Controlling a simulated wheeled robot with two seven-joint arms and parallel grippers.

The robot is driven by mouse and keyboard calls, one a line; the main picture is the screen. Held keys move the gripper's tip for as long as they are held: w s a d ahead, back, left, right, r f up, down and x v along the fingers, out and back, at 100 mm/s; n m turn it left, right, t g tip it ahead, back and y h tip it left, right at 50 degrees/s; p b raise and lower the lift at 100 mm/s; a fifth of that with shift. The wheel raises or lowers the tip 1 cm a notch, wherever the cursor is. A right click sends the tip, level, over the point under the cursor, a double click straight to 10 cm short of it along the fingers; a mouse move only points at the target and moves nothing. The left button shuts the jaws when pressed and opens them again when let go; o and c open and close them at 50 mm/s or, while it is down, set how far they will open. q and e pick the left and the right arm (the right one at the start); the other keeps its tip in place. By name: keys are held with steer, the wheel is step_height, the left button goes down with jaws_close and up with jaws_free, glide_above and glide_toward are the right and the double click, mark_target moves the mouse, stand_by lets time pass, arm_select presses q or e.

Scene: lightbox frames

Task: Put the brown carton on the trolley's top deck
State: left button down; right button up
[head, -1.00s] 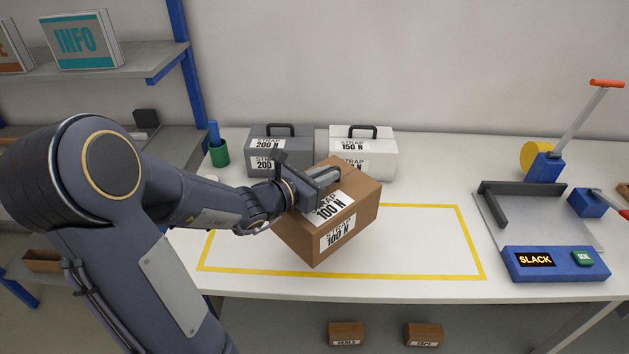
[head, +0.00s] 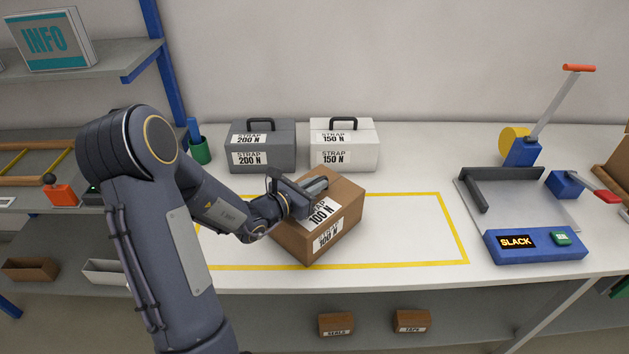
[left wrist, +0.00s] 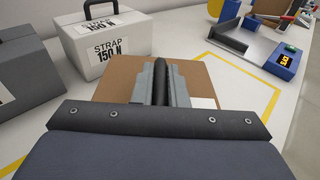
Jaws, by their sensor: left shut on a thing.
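The brown carton (head: 349,212) has white labels reading 100 N and is at the yellow-outlined area of the bench. My left gripper (head: 316,185) is shut on the carton at its top. In the left wrist view, the gripper's grey fingers (left wrist: 160,84) are over the carton's top (left wrist: 194,74). I cannot tell whether the carton's underside touches the bench. The trolley and my right gripper are not in view.
A grey case (head: 263,158) and a white case (head: 345,157) stand behind the carton. A strapping tool with a blue SLACK panel (head: 535,246) is at the right. The yellow-outlined area is clear right of the carton. Shelves (head: 95,68) stand at the left.

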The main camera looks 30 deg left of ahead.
arm_select(q)
steer(key=shift+f+b, duration=0.1)
steer(key=shift+b, duration=0.2)
steer(key=c, duration=1.5)
jaws_free()
steer(key=shift+o, duration=0.2)
